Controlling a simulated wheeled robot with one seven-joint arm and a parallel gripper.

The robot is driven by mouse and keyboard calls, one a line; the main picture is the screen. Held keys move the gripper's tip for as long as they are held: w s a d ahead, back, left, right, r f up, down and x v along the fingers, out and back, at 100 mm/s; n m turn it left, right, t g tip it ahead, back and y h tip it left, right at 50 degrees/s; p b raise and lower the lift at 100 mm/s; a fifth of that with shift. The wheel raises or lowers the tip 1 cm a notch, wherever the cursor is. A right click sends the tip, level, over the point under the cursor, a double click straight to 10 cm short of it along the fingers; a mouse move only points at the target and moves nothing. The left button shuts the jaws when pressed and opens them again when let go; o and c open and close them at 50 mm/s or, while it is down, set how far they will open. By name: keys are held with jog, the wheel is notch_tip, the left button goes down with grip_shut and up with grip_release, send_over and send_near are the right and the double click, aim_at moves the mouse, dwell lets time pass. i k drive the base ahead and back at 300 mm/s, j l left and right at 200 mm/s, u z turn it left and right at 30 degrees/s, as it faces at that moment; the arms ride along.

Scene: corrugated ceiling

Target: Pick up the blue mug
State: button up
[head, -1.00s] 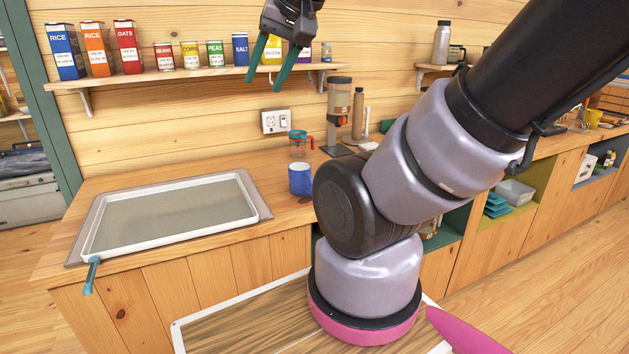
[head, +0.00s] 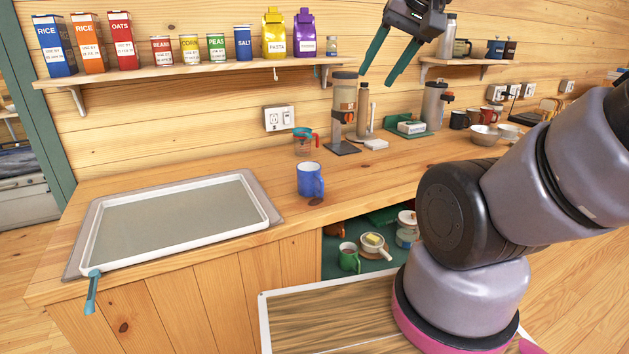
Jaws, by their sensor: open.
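The blue mug (head: 309,180) stands upright on the wooden counter, right of the white tray, with its handle toward the right. My gripper (head: 374,78) is high above the counter, up and to the right of the mug, in front of the wall. Its two green fingers point down and to the left, spread apart with nothing between them. The gripper is well clear of the mug, and nothing hides the mug.
A measuring cup (head: 305,143) with a red handle stands just behind the mug. A dispenser (head: 343,112) stands behind it to the right. The white tray (head: 180,239) is at left. A shelf (head: 200,70) with boxes and cans runs above. The counter front around the mug is clear.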

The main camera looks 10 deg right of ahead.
aim_at(311, 183)
jog(key=i+j+z, duration=0.1)
jog(key=z, duration=0.25)
jog(key=i+j+z, duration=0.15)
jog(key=z, duration=0.2)
jog(key=i+j, duration=0.05)
jog(key=i, duration=0.05)
